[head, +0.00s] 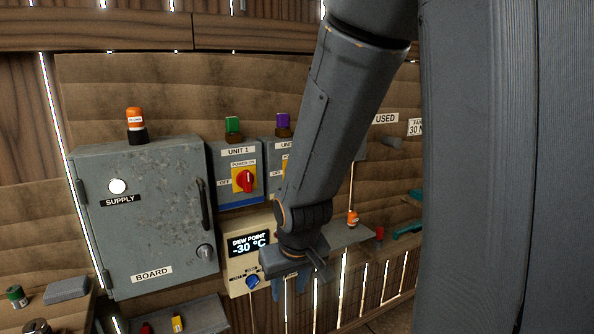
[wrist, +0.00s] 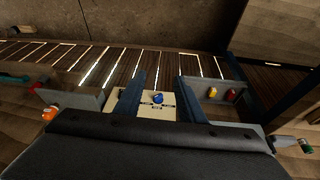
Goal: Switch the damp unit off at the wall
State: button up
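Two wall switch boxes hang side by side. The UNIT 1 box (head: 238,154) has a red rotary handle (head: 244,181) on a yellow plate, upright towards POWER ON, with OFF at its left. The second unit box (head: 283,150) is mostly hidden behind my arm. Below, a cream dew point meter (head: 240,263) reads -30 °C and has a blue knob (head: 252,281); the knob also shows in the wrist view (wrist: 158,99). My gripper (head: 289,288) is open and empty, pointing down just right of the meter. Its two fingers (wrist: 160,92) stand well apart in the wrist view.
A grey SUPPLY/BOARD cabinet (head: 150,230) with a handle stands left of the switches, an orange lamp (head: 135,119) on top. Green (head: 233,124) and purple (head: 283,120) lamps top the unit boxes. Small shelves carry coloured items, such as a yellow one (head: 177,323).

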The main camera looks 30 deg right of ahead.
jog(key=w+d+r+t+b, duration=0.1)
jog(key=w+d+r+t, duration=0.3)
jog(key=w+d, duration=0.25)
jog(key=w+d+r+t+b, duration=0.1)
jog(key=w+d+r+t, duration=0.3)
jog(key=w, duration=0.4)
jog(key=w+d+r+t+y, duration=0.1)
jog(key=w+d+r+t, duration=0.2)
jog(key=d+r+t, duration=0.45)
jog(key=w+a+r+g+p, duration=0.1)
jog(key=w+a, duration=0.1)
jog(key=w, duration=0.5)
jog(key=shift+r+n, duration=0.15)
jog(key=shift+n, duration=0.25)
jog(key=shift+g, duration=0.25)
grip_shut()
